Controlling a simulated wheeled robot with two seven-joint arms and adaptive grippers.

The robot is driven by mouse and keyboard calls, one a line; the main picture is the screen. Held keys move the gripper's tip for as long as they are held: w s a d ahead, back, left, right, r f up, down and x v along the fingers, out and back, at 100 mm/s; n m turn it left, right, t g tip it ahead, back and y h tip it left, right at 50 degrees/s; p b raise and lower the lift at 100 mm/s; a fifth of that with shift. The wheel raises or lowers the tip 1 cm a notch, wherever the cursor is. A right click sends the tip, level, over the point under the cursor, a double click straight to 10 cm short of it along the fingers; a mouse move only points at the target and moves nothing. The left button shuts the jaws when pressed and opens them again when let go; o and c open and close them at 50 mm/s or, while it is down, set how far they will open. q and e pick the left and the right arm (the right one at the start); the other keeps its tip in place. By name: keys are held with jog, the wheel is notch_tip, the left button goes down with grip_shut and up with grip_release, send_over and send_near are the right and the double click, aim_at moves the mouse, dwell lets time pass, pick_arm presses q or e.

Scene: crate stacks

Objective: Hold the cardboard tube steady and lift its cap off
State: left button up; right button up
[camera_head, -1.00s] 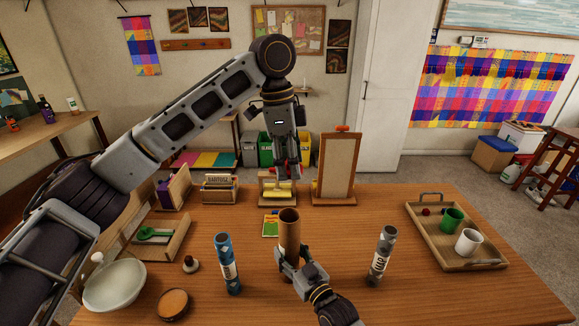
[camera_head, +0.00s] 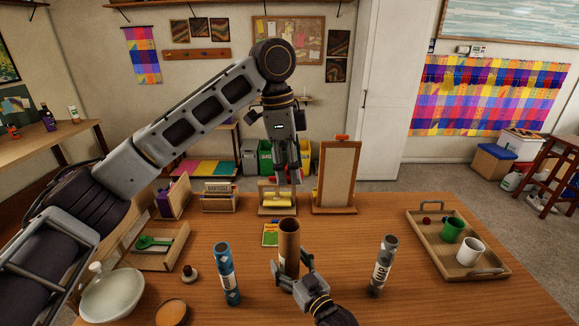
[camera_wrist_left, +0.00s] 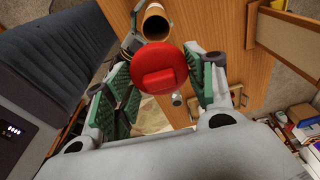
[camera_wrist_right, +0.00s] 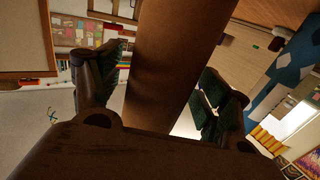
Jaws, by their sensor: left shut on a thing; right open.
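The brown cardboard tube (camera_head: 289,247) stands upright on the table, its top end open. The red cap (camera_wrist_left: 162,68) is off the tube. In the left wrist view it sits between the fingers of my left gripper (camera_wrist_left: 160,92), which is shut on it. In the head view my left gripper (camera_head: 287,178) is high above and beyond the tube, and the cap is hard to make out there. My right gripper (camera_head: 291,268) is open, with its fingers on either side of the tube's lower part. The tube (camera_wrist_right: 165,75) fills the middle of the right wrist view.
A blue tube (camera_head: 226,275) stands left and a grey tube (camera_head: 382,266) right of the cardboard tube. A tray (camera_head: 430,250) with a green and a white cup is at right. A white bowl (camera_head: 112,297) is at front left.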

jog(key=v, duration=1.2)
dwell(0.6)
dwell(0.4)
jog(key=shift+f, duration=0.15)
